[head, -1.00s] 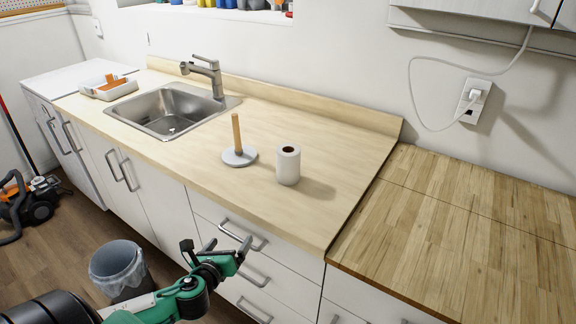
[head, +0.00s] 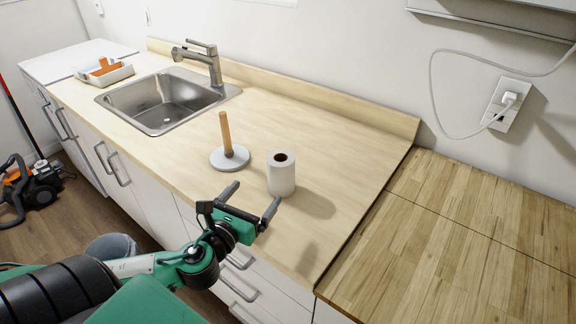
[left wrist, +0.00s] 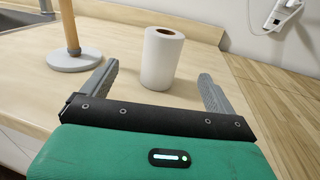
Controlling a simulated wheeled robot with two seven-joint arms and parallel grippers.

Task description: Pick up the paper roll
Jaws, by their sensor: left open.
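The white paper roll (head: 281,174) stands upright on the light wood counter, its dark core hole facing up. In the left wrist view the paper roll (left wrist: 161,60) is ahead of the fingers and lies between their lines. My left gripper (head: 251,199) is open and empty, just over the counter's front edge, its fingers pointing toward the roll and apart from it. It also shows in the left wrist view (left wrist: 160,88). My right gripper is not in view.
A paper holder with a round grey base (head: 230,159) and wooden peg stands left of the roll. The sink (head: 168,100) and a white tray (head: 104,74) are farther left. The counter right of the roll is clear. A darker wood counter (head: 470,230) adjoins at right.

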